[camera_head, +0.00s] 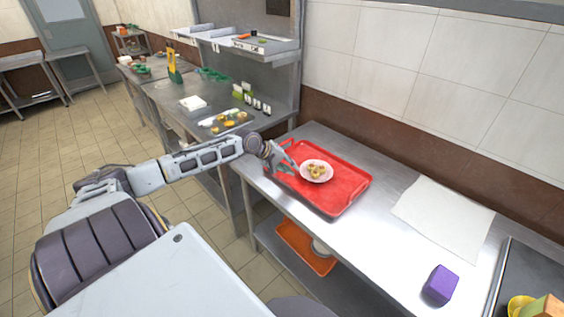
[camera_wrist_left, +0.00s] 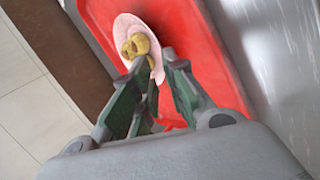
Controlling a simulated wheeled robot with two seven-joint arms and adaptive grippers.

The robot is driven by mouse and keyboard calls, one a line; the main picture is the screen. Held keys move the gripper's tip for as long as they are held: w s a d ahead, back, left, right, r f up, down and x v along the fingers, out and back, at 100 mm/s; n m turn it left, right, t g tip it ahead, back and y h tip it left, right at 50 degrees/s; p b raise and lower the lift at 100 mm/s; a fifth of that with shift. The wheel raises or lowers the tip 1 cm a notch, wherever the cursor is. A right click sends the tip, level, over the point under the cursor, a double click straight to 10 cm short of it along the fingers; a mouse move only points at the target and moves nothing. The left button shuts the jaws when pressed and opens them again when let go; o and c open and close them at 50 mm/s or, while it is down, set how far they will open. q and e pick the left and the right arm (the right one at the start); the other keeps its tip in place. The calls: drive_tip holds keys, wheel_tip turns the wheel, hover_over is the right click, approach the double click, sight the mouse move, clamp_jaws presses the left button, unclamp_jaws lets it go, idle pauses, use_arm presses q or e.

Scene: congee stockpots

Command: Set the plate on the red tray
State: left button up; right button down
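The plate (camera_head: 325,178), pale pink-white with yellowish food pieces (camera_head: 317,171) on it, is over the red tray (camera_head: 341,201), toward its back left part. I cannot tell whether its underside touches the tray. My left gripper (camera_head: 295,168) reaches in from the left at the plate's left rim. In the left wrist view the fingertips (camera_wrist_left: 163,72) are close together with the rim of the plate (camera_wrist_left: 124,24) between them, and the red tray (camera_wrist_left: 205,45) lies behind. My right gripper is not in view.
The tray lies on a steel table against a tiled wall. A white sheet (camera_head: 443,216), a purple block (camera_head: 441,285) and a dark tray (camera_head: 519,280) are to the right. An orange tray (camera_head: 300,252) is on the shelf below. Tray space right of the plate is clear.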

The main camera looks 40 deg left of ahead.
use_arm(q)
drive_tip(key=shift+p+v, duration=0.55)
drive_tip(key=shift+v, duration=1.8)
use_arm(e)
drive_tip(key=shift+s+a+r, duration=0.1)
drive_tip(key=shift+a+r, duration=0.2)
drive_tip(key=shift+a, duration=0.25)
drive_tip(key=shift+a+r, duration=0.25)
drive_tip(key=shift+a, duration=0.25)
use_arm(q)
drive_tip(key=shift+r, duration=0.1)
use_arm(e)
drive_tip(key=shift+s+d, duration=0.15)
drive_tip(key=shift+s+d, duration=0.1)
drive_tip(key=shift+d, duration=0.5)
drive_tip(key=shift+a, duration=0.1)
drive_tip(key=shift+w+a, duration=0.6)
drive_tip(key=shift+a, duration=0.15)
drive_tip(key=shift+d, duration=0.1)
